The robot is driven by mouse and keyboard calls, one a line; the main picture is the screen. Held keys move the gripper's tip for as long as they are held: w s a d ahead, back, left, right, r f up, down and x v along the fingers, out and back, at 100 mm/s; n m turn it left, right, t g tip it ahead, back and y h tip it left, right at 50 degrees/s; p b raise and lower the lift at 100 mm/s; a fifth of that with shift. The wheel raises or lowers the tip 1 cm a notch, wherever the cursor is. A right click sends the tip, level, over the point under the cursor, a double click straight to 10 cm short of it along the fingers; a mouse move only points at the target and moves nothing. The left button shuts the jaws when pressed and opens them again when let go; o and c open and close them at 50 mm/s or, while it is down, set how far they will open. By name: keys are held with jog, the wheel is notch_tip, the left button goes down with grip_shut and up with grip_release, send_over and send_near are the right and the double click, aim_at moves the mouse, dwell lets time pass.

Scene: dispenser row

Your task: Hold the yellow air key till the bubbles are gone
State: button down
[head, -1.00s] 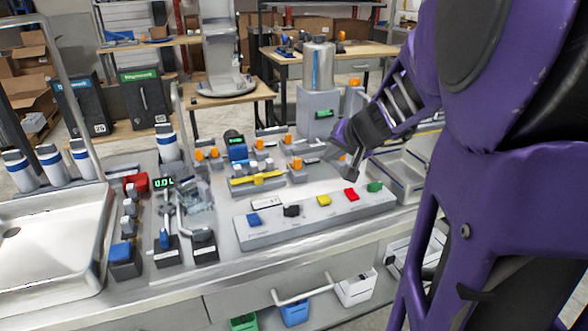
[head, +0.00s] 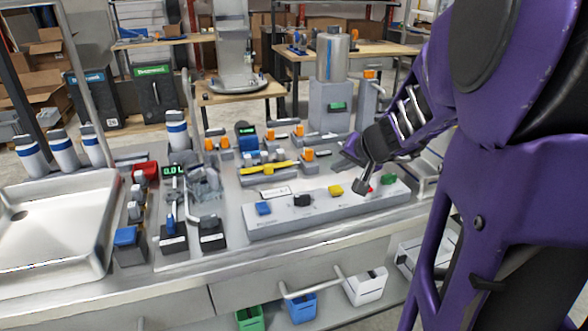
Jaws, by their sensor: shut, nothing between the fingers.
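The yellow key (head: 336,190) sits on the grey key panel (head: 290,224), in a row with a blue key (head: 263,208), a black key (head: 302,200), a red key (head: 370,189) and a green key (head: 389,178). My gripper (head: 362,186) is shut and empty. It points down at the panel just right of the yellow key and covers most of the red key. The yellow key is clear of the fingers. I cannot tell whether the fingertips touch the panel. No bubbles can be made out.
A metal cylinder (head: 333,57) stands on a grey block behind the panel. Orange-capped valves and a yellow-handled bar (head: 269,168) stand behind the keys. A small green display (head: 172,170) is at the left, beside a steel sink (head: 52,230). Bins hang below the counter edge.

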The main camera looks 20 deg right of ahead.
aim_at(332, 186)
jog(key=shift+f+b, duration=1.25)
jog(key=shift+f, duration=0.2)
jog(key=shift+f, duration=0.15)
dwell(0.8)
jog(key=shift+f, duration=0.25)
jog(key=shift+f, duration=0.6)
dwell(1.4)
jog(key=shift+r+p, duration=0.7)
jog(key=shift+r, duration=0.35)
jog(key=shift+r+p, duration=1.75)
jog(key=shift+r, duration=0.75)
